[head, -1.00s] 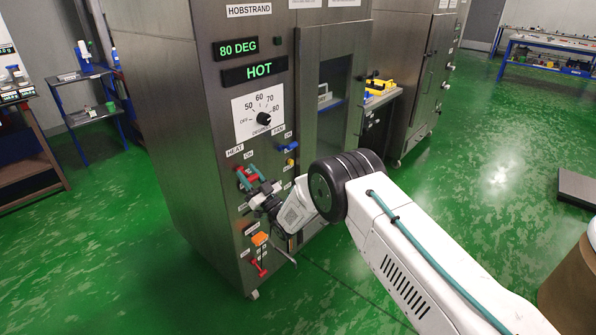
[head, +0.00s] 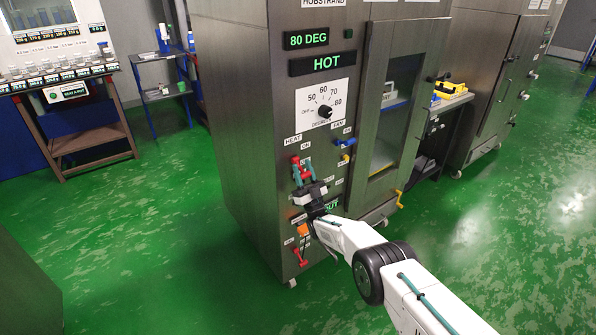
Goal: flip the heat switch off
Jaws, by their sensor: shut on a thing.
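The heat switch (head: 295,160) is a small red lever below the HEAT and ON labels on the steel oven cabinet's front. My gripper (head: 304,174) is at this switch, with its teal fingers pointing up the panel. It is shut on the red lever, which is partly hidden between the fingers. I cannot clearly tell the lever's exact position. The green display (head: 327,63) above reads HOT, and the one over it (head: 306,39) reads 80 DEG.
A black dial (head: 325,111) sits above the switch. Blue (head: 344,142) and yellow (head: 345,158) switches are close on the right. An orange part (head: 302,230) and a red lever (head: 299,257) are below. The oven door (head: 431,75) is right; open green floor lies left.

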